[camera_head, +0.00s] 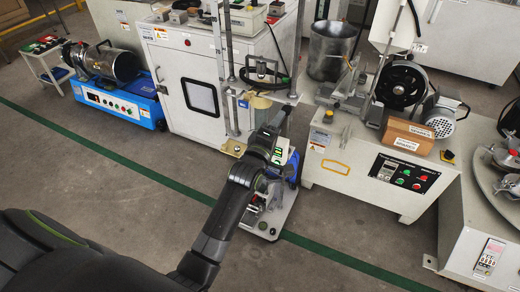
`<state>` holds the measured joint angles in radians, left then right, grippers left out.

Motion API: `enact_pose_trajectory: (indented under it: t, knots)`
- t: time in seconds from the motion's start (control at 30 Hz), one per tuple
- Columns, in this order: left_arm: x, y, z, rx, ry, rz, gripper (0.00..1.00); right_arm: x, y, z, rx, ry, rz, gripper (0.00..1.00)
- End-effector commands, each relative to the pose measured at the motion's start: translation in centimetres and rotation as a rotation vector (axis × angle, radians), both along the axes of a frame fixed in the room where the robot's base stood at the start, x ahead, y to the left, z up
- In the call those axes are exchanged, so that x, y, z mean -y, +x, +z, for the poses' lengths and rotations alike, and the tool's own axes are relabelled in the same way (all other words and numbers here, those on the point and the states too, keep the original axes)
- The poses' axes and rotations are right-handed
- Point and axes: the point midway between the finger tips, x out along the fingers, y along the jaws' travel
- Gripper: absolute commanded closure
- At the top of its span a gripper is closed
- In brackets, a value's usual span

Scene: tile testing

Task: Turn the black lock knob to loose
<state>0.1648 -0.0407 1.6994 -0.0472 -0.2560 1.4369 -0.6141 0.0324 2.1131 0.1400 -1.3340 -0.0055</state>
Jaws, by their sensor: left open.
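My left arm comes in from the lower left, and its gripper (283,114) is at the upright test stand (222,75), near the level of its crossbar. The gripper is small and dark here, and it is open. The stand has tall metal posts and a light base plate (270,228) on the floor. I cannot make out the black lock knob clearly; the dark arm and gripper cover part of the stand. I cannot tell whether the gripper touches the stand. My right gripper is not in view.
A white cabinet machine (185,65) stands behind the stand. A cream machine (345,165) with a black wheel (402,84) stands close on the right. A blue-based drum machine (118,103) is at the left. The grey floor at the lower middle is open, crossed by a green line.

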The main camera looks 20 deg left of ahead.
Motion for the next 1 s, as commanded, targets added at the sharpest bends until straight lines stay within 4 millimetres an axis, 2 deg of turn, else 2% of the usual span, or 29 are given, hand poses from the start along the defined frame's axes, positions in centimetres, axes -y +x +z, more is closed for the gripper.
enact_pose_trajectory:
  t: [0.2, 0.5, 0.7, 1.0]
  knots:
    - [-0.2, -4.5, -0.1, -0.002, -0.004, 0.002, 0.52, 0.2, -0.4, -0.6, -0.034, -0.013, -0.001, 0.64]
    - [-0.4, -10.1, -0.4, 0.000, -0.002, 0.003, 0.52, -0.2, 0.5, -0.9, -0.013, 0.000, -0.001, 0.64]
    - [-0.4, -12.1, -0.5, 0.000, -0.001, 0.001, 0.52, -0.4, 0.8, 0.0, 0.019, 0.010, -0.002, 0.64]
    - [-0.4, -12.7, -0.4, 0.001, 0.000, 0.000, 0.52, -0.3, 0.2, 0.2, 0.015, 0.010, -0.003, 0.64]
